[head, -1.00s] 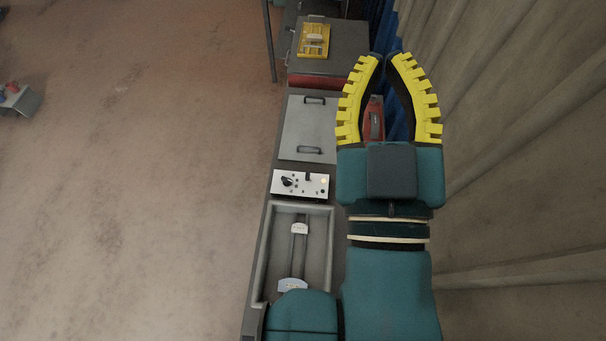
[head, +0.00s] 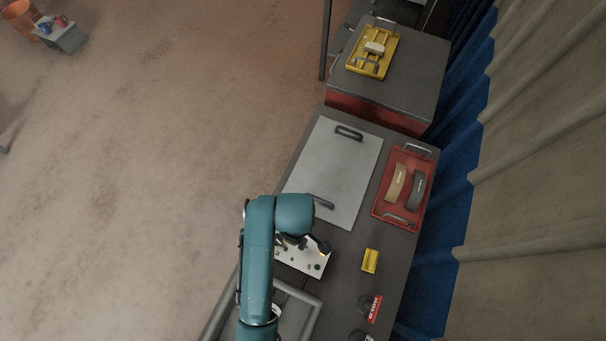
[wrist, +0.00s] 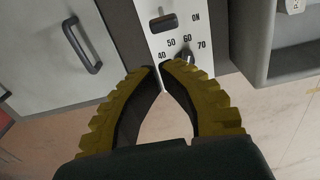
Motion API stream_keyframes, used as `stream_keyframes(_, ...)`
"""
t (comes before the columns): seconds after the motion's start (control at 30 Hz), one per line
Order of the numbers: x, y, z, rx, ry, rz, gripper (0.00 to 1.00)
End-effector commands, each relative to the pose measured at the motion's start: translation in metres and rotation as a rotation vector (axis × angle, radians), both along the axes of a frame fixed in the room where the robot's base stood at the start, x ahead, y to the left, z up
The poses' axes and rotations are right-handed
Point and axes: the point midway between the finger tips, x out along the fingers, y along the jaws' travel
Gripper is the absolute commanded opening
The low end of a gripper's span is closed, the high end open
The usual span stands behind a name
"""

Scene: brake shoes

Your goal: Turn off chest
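The chest's white control panel (head: 303,260) shows beside the lid in the head view, partly hidden by my arm. In the wrist view the panel (wrist: 178,40) has a dark switch in a slot (wrist: 164,22), the word ON beside it, and a dark dial (wrist: 185,56) with numbers 40 to 70. My gripper (wrist: 158,68) points at the panel, its yellow-backed fingertips close together over the lower panel edge near the dial. No object shows between them, and I cannot tell whether they touch the panel.
The grey lid (head: 335,170) has two handles. A red tray (head: 385,208) with two brake shoes and a yellow block (head: 370,261) lie to the right. A yellow tray (head: 389,40) sits on the far cabinet. A grey basin (wrist: 265,70) adjoins the panel.

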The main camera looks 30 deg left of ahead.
Motion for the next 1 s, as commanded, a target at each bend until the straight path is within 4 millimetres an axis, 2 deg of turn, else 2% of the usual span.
stream_keyframes(0.03,-0.002,0.003,-0.007,-0.001,0.002,0.01,0.0)
stream_keyframes(0.33,-0.002,0.005,-0.004,0.0,-0.001,0.014,0.0)
stream_keyframes(0.47,-0.002,0.005,-0.01,0.0,0.001,0.013,0.0)
stream_keyframes(0.57,-0.002,0.005,-0.024,0.0,0.001,0.013,0.0)
stream_keyframes(0.8,-0.002,0.006,-0.074,0.0,0.0,0.013,0.0)
stream_keyframes(1.0,-0.001,0.007,-0.1,0.001,-0.002,0.013,0.0)
